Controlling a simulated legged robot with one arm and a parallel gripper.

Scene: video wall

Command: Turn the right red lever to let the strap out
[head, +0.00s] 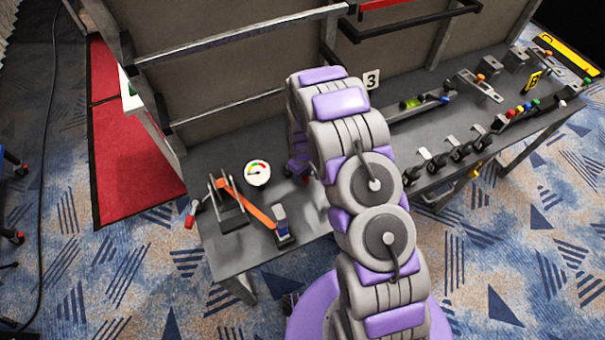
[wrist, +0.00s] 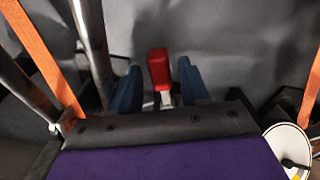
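A red lever (wrist: 159,68) with a pale metal shank shows in the wrist view. My gripper (wrist: 160,86) is open, with one blue finger on each side of the lever and a small gap on both sides. In the head view my arm hides the gripper and most of that spot. An orange strap (head: 248,207) runs across a metal frame at the left end of the table. Orange strap pieces (wrist: 42,50) also show in the wrist view. Another red lever (head: 189,221) is at the table's left edge.
A round gauge (head: 257,173) stands behind the strap; it also shows in the wrist view (wrist: 288,147). A blue-topped fixture (head: 281,222) is at the strap's front end. Metal posts (wrist: 90,45) stand left of the lever. Several clamps and knobs line the table's right side (head: 480,135).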

